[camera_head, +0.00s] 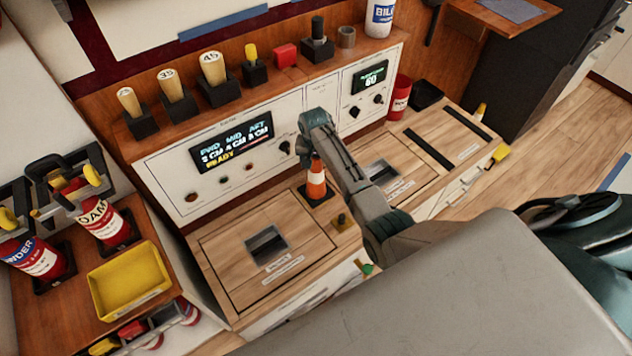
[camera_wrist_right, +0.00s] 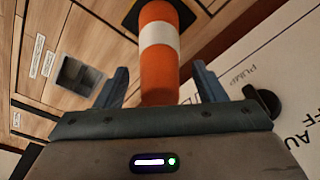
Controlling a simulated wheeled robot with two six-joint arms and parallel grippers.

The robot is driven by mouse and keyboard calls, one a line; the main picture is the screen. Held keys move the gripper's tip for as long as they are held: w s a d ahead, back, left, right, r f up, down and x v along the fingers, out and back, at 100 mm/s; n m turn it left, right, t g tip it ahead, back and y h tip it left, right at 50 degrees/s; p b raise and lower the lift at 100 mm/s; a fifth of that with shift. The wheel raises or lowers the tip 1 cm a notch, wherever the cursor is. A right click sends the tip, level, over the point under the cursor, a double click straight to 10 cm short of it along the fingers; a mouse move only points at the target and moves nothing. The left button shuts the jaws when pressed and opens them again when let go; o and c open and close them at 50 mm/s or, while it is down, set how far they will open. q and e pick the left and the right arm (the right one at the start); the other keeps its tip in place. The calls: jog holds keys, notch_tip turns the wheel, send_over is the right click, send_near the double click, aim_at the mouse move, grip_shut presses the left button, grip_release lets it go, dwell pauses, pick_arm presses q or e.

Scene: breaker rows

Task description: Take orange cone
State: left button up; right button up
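The orange cone (camera_head: 317,184) has a white band and a dark square base, and stands upright on the wooden counter in front of the control panel. My right gripper (camera_head: 313,156) is over its top and hides the tip in the head view. In the right wrist view, the cone (camera_wrist_right: 158,45) lies between the two open fingers of my right gripper (camera_wrist_right: 160,78). A gap shows between the cone and each finger. My left gripper is not in view.
The control panel (camera_head: 180,172) rises close behind the cone. A brown knob (camera_head: 341,220) stands at the counter's front right. A recessed wooden hatch (camera_head: 230,235) lies to the left. Numbered wooden pegs (camera_head: 213,68) line the shelf above. A yellow tray (camera_head: 125,308) sits at the left.

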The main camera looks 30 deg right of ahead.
grip_shut()
